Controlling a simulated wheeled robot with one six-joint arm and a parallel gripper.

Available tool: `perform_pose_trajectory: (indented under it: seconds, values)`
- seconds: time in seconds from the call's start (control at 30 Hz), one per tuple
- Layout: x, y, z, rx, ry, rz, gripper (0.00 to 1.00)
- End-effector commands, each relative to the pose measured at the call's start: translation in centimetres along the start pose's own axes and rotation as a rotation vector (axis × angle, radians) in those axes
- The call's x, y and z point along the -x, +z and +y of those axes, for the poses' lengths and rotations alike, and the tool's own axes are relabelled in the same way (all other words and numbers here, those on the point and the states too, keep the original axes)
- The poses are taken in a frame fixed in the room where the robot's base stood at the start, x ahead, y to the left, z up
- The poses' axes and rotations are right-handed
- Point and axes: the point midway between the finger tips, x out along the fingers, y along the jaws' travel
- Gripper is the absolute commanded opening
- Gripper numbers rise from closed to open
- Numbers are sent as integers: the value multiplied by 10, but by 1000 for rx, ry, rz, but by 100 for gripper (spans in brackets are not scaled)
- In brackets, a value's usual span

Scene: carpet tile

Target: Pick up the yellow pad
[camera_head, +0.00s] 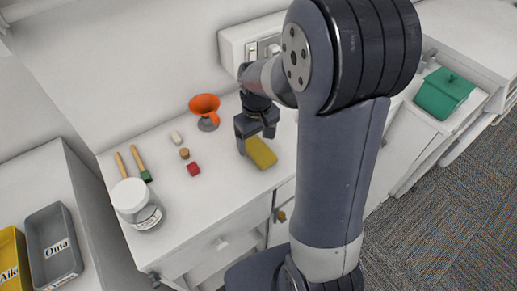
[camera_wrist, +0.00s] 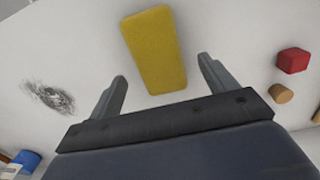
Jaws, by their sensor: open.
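The yellow pad (camera_head: 261,152) is a flat rounded block lying on the white counter near its front edge. In the wrist view the yellow pad (camera_wrist: 154,48) lies beyond the fingertips, roughly centred between them and slightly tilted. My gripper (camera_head: 256,138) is open and empty, above and just behind the pad in the head view. Its two fingers also show in the wrist view (camera_wrist: 162,75), apart on either side of the pad's near end and not touching it. The pad's far end is partly hidden by my gripper in the head view.
A lidded jar (camera_head: 138,202) stands at the counter's left front. A dark smudge (camera_wrist: 50,97) marks the counter. Grey (camera_head: 53,246) and yellow (camera_head: 12,262) trays sit lower left.

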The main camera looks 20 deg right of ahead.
Motion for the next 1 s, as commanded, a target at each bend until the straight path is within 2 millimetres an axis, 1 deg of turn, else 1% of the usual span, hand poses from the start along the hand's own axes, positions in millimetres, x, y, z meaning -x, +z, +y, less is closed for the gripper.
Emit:
perform_pose_trajectory:
  seconds: [0.1, 0.2, 0.43, 0.47, 1.0]
  values:
    - [-15, 1, 0, 0, -1, -4, 80]
    - [-21, 0, 0, 0, 0, -2, 80]
    - [-22, 0, 0, 0, 0, 0, 80]
    - [-22, 0, 0, 0, 0, 0, 78]
    - [-22, 0, 0, 0, 0, 0, 34]
